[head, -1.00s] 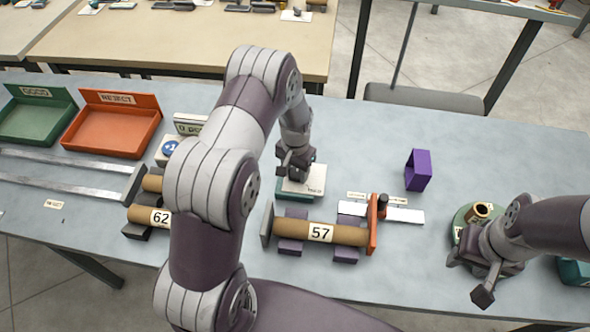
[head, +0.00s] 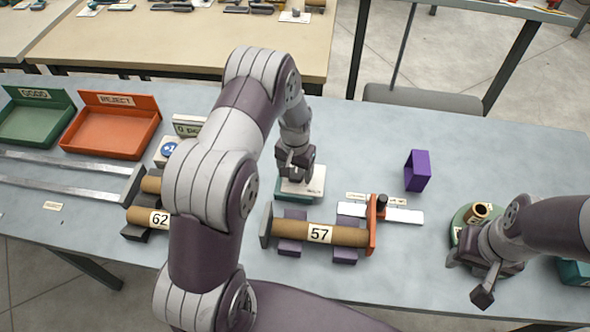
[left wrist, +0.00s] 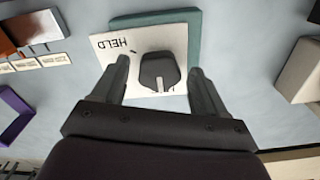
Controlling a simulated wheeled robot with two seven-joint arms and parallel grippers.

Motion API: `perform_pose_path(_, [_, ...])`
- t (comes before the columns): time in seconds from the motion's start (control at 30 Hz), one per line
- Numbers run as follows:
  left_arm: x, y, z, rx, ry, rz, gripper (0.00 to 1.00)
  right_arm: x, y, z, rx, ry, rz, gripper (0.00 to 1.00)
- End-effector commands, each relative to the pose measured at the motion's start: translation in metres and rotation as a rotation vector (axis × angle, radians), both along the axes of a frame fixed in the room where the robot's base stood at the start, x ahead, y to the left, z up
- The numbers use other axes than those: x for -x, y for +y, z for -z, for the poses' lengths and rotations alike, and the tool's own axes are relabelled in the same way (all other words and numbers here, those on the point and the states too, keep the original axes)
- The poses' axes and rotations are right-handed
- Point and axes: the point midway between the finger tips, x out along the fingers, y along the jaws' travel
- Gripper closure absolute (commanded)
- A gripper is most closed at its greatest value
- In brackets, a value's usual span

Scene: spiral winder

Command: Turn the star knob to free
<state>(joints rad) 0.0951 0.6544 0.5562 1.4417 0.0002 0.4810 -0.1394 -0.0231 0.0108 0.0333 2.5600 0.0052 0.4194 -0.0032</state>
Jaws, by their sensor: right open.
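A dark knob (left wrist: 158,72) with a pale mark sits on a white plate (left wrist: 112,50) on a teal block (left wrist: 193,40). The plate reads HELD beside the knob. My left gripper (head: 294,163) is above this block in the head view, where the gripper hides the knob. In the left wrist view its two fingers are apart, one on each side of the knob, with nothing gripped. I cannot tell whether they touch it. My right gripper (head: 474,279) is open and empty, near the table's right front.
A brown tube marked 57 (head: 320,234) rests on purple supports in front of the block, beside an orange upright (head: 372,223). A purple frame (head: 417,171) stands to the right. Green (head: 36,117) and orange (head: 113,128) trays sit far left. Table behind the block is clear.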

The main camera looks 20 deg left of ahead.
Motion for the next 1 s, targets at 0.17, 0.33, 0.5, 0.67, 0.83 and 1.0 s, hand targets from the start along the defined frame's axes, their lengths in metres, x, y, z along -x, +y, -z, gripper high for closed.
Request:
perform_pose_path(0.17, [0.001, 0.0, 0.0, 0.0, 0.004, 0.001, 0.27, 0.0, 0.0, 0.001, 0.0, 0.0, 0.0, 0.57])
perform_pose_path(0.33, [0.0, 0.0, -0.024, 0.0, -0.001, 0.001, 0.27, 0.0, 0.0, 0.006, 0.0, 0.0, 0.0, 0.57])
perform_pose_path(0.5, [0.0, 0.0, -0.071, 0.0, -0.002, 0.001, 0.27, 0.0, 0.0, 0.014, 0.0, 0.0, 0.0, 0.57])
perform_pose_path(0.67, [0.001, 0.0, -0.107, 0.0, -0.001, 0.001, 0.27, 0.0, 0.0, 0.018, 0.0, 0.0, 0.0, 0.57])
perform_pose_path(0.83, [0.001, 0.0, -0.125, 0.0, 0.002, 0.0, 0.27, 0.0, 0.0, 0.019, 0.0, 0.0, 0.0, 0.57])
perform_pose_path(1.0, [0.001, 0.0, -0.127, 0.0, 0.003, 0.001, 0.27, 0.0, 0.0, 0.019, 0.0, 0.0, 0.0, 0.57])
